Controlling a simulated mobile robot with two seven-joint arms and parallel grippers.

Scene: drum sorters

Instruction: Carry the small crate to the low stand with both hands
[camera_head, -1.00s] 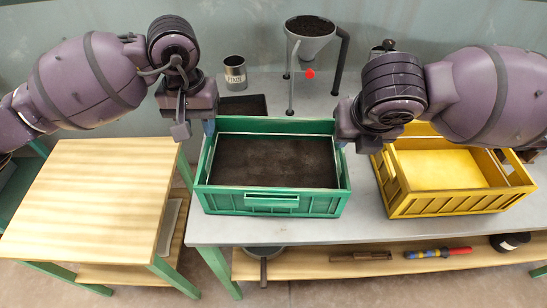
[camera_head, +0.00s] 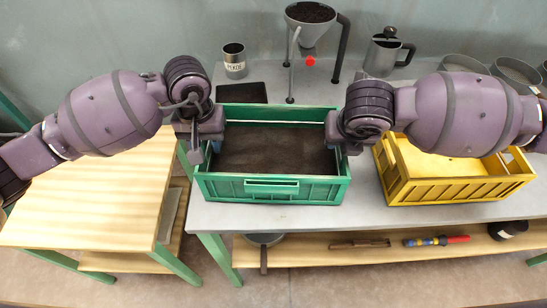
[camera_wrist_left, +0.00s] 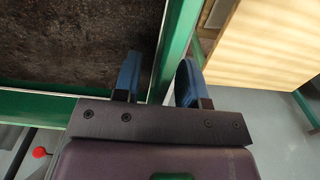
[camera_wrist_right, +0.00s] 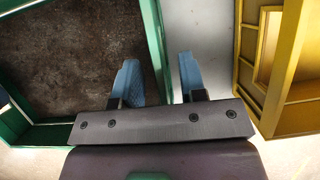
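The green crate (camera_head: 270,190) sits on the grey table with dark soil-like material covering its floor. My left gripper (camera_wrist_left: 158,82) is open at its left wall, one blue finger inside and one outside. My right gripper (camera_wrist_right: 160,85) is open astride the right wall, with a visible gap between the wall and the outer finger. In the head view both fingertips are mostly hidden by the grippers' own bodies. The low stand (camera_head: 90,205), with a pale wooden top and green legs, is at the left, lower than the table. Its visible top is bare.
A yellow crate (camera_head: 460,190) stands close right of the green crate. Behind are a labelled can (camera_head: 235,62), a hopper on legs (camera_head: 312,25), a dark tray (camera_head: 242,93) and a metal jug (camera_head: 385,55). A shelf below holds a pan (camera_head: 264,242) and tools.

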